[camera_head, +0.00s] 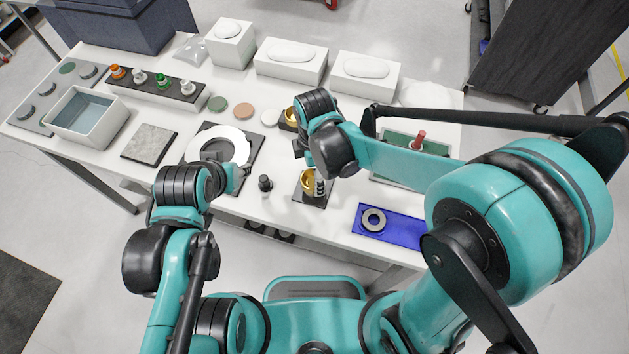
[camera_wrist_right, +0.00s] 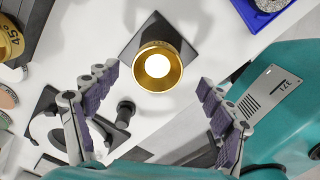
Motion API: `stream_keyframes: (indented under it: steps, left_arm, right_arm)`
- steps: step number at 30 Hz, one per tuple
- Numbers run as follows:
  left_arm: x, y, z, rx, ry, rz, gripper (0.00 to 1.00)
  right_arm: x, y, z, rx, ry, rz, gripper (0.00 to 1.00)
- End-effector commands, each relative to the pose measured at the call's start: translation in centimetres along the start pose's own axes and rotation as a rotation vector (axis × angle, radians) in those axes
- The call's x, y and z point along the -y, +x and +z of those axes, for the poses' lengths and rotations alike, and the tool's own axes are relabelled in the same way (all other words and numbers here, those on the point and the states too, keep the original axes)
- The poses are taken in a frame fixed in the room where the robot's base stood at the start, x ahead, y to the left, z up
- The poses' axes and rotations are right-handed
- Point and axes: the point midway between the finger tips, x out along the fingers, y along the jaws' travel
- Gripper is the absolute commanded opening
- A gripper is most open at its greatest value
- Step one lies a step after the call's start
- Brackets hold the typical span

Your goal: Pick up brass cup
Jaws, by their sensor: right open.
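The brass cup (camera_head: 307,182) stands on a dark square plate (camera_head: 322,198) near the front middle of the table. In the right wrist view the cup (camera_wrist_right: 150,80) has a round gold rim and a bright inside. My right gripper (camera_wrist_right: 157,76) is open, with one finger on each side of the cup in that view and gaps to both. In the head view my right gripper (camera_head: 309,168) is over the cup and partly covers it. My left gripper (camera_head: 240,176) is by the white ring (camera_head: 197,143); its jaws are too small to read.
A black knob (camera_head: 265,183) stands just left of the cup. A blue tray (camera_head: 404,226) with a grey ring lies to the right. Another brass piece (camera_head: 290,115) sits farther back. A green tray (camera_head: 398,145) with a red-handled item is behind my right arm.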

Motion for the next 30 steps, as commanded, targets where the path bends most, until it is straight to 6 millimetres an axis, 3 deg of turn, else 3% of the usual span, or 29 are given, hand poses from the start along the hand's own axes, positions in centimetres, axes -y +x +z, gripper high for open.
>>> stream_keyframes:
  steps: [6, 16, 22, 30]
  left_arm:
    - [0.0, 1.1, 0.8, 0.000, 0.000, 0.000, 0.40]
    - [0.0, 1.2, 0.8, 0.000, 0.000, 0.000, 0.40]
    - [0.0, 1.2, 0.8, 0.000, 0.000, 0.000, 0.40]
    - [0.0, 1.2, 0.8, 0.000, 0.000, 0.000, 0.40]
  right_arm:
    - [-0.3, 3.5, -0.3, 0.000, 0.001, 0.001, 0.82]
    - [-0.2, 4.1, -0.2, 0.000, 0.002, 0.001, 0.82]
    - [-0.2, 4.1, -0.2, 0.000, 0.002, 0.001, 0.29]
    - [-0.2, 4.1, -0.2, 0.000, 0.002, 0.001, 0.27]
